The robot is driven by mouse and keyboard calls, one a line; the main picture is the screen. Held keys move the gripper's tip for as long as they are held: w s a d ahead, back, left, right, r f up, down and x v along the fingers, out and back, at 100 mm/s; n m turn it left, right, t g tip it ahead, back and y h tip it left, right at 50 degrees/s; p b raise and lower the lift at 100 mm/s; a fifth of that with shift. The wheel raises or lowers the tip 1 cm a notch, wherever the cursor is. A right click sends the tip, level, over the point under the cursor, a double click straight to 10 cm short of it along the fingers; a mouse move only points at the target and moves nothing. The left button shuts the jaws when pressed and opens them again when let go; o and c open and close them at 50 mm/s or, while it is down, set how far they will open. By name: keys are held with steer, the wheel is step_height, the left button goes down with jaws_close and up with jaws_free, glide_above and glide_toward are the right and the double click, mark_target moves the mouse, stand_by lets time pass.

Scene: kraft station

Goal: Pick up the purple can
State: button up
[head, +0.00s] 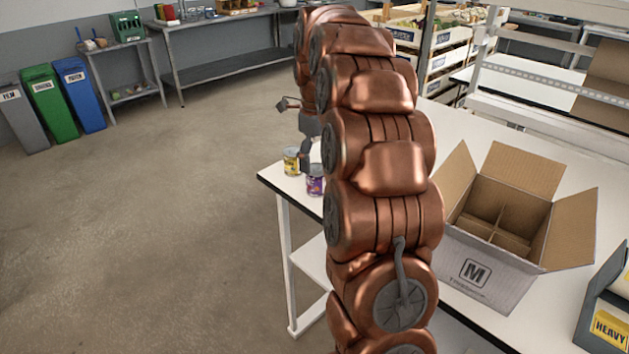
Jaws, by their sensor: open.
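The purple can (315,182) stands upright near the left edge of the white table (290,183), its right side close to or partly behind my arm in the picture. My gripper (298,135) is mostly hidden behind my copper arm; its grey fingers show to the left of the arm. It is open and appears above and behind the purple can. One finger overlaps the space between the purple can and a yellow can in the picture; I cannot tell whether it touches either.
The yellow can (291,161) stands just left of and behind the purple can. An open divided cardboard box (487,278) stands right of my arm. A grey bin marked HEAVY (606,325) is at the lower right. The floor to the left is clear.

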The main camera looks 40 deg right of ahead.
mark_target(317, 180)
steer(key=shift+f+p, duration=0.3)
steer(key=shift+f, duration=0.8)
steer(key=shift+w+d+f+p, duration=0.15)
steer(key=shift+f+p, duration=0.4)
steer(key=shift+f, duration=0.8)
steer(key=shift+s+d+f+p, duration=0.15)
steer(key=shift+f+p, duration=0.4)
steer(key=shift+f, duration=0.8)
steer(key=shift+w, duration=0.1)
steer(key=shift+c, duration=0.2)
steer(key=shift+d, duration=0.1)
steer(key=c, duration=1.3)
steer(key=shift+r, duration=0.1)
